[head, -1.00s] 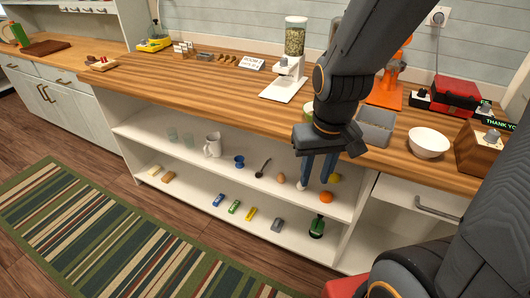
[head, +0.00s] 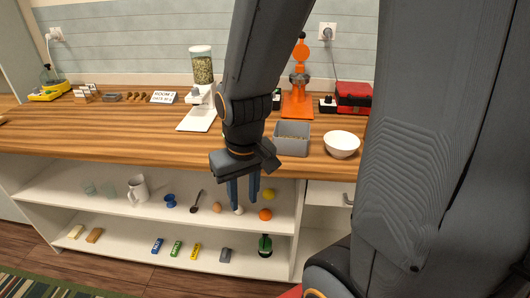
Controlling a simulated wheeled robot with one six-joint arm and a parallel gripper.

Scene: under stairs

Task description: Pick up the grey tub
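The grey tub (head: 291,147) is a small open rectangular box. It stands upright on the wooden counter, near the front edge, to the right of my gripper in the head view. My gripper (head: 244,203) points downward in front of the counter, with its blue fingertips below the counter top. The two fingers are apart with a gap between them, and nothing is visibly held. My gripper is apart from the tub. The tub's inner bottom is mostly hidden by its front wall.
A white bowl (head: 341,144) stands just right of the tub, and an orange juicer (head: 298,85) behind it. A seed dispenser (head: 201,75) stands left. The shelves below hold a mug (head: 138,189), an orange (head: 265,214) and several small items. The counter's left front is clear.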

